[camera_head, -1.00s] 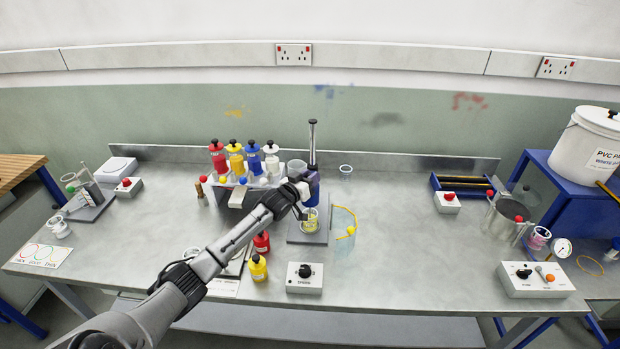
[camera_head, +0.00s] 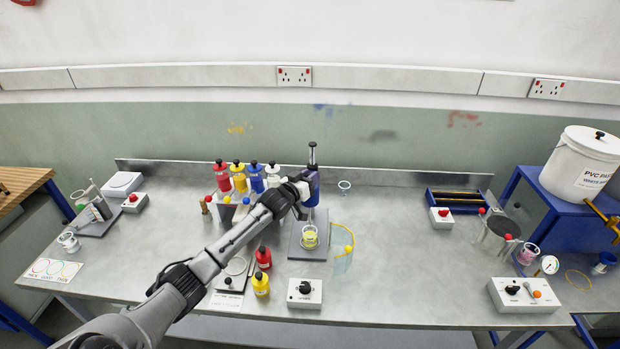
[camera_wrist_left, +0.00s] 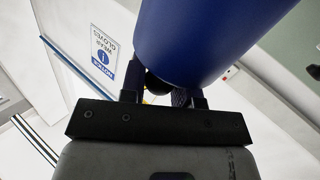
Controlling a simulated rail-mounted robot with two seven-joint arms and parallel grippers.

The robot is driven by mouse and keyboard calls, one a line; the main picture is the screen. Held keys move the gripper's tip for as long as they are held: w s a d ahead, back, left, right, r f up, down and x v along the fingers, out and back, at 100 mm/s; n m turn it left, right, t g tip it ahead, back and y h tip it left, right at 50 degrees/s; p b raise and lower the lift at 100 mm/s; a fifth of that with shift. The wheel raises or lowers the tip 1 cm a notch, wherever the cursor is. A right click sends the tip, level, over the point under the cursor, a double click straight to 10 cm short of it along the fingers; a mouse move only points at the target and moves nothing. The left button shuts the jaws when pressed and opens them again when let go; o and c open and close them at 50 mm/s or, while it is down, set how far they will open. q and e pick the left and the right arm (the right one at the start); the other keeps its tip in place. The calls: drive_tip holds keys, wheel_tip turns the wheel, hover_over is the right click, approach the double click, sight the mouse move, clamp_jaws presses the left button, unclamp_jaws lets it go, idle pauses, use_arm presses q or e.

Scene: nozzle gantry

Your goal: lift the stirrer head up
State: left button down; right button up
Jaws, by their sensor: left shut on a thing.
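The stirrer stands mid-bench, with a grey base plate (camera_head: 294,247) and an upright column (camera_head: 312,155). Its blue stirrer head (camera_head: 313,190) sits high on the column, clear above a small beaker with yellow contents (camera_head: 310,238) on the plate. My left gripper (camera_head: 301,190) is at the left side of the head. In the left wrist view the blue head (camera_wrist_left: 205,35) fills the top, and my left gripper (camera_wrist_left: 165,97) is shut on a dark knob (camera_wrist_left: 157,84) beside it, partly hidden. I cannot tell whether the stirring shaft's tip is inside the beaker. My right gripper is out of view.
Red, yellow, blue and white bottles (camera_head: 239,180) stand in a rack left of the stirrer. Loose red (camera_head: 263,258) and yellow (camera_head: 261,286) bottles and a control box (camera_head: 304,292) stand in front. A yellow-rimmed clear container (camera_head: 345,250) is close right.

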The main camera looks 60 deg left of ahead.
use_arm(q)
drive_tip(key=shift+r, duration=0.35)
drive_tip(key=c, duration=1.3)
unclamp_jaws()
drive_tip(key=o, duration=0.4)
drive_tip(key=shift+o, duration=0.2)
drive_tip(key=shift+f, duration=0.1)
drive_tip(key=v, duration=1.4)
drive_tip(key=shift+w+f, duration=0.1)
drive_tip(key=shift+f, duration=0.05)
